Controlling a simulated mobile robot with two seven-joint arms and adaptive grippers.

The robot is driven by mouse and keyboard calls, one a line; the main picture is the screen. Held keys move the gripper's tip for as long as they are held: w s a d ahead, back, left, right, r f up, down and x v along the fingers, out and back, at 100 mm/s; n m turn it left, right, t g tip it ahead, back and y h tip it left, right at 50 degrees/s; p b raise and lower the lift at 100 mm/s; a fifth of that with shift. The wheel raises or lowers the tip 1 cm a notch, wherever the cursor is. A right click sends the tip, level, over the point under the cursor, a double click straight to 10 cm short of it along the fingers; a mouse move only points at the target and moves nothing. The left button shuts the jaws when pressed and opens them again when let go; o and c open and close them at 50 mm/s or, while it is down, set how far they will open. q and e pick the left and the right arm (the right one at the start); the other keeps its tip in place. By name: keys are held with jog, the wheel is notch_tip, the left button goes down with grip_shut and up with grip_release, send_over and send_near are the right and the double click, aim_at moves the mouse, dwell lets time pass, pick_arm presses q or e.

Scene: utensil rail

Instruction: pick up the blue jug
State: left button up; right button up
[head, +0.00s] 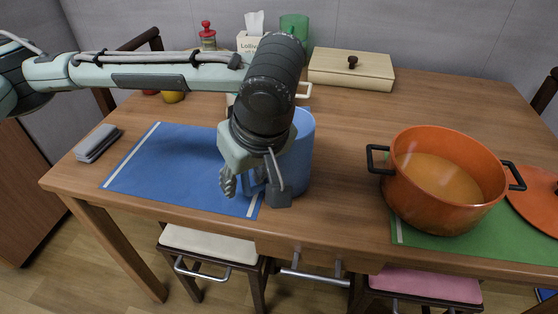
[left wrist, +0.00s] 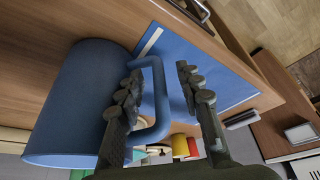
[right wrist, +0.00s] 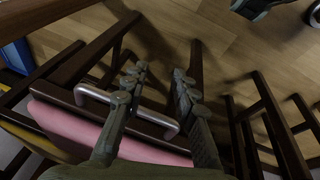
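The blue jug (head: 305,140) stands on the table at the right end of the blue mat, partly hidden behind my left wrist. It fills the left side of the left wrist view (left wrist: 72,105). My left gripper (head: 258,192) is at the jug's near side. In the left wrist view, its fingers (left wrist: 160,72) are spread apart, with the jug's handle (left wrist: 158,100) between them. I cannot tell whether either finger touches the handle. My right gripper (right wrist: 160,72) is open and empty, above the floor by a pink-cushioned stool; it is not in the head view.
An orange pot (head: 445,190) with dark handles stands on the green mat (head: 490,247) to the right. A wooden box (head: 350,70), a tissue box (head: 250,40) and a red bottle (head: 207,36) stand at the back. A grey folded cloth (head: 97,143) lies at the left.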

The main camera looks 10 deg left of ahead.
pick_arm(q)
jog(key=shift+c, duration=0.4)
grip_shut()
jog(key=shift+r, duration=0.25)
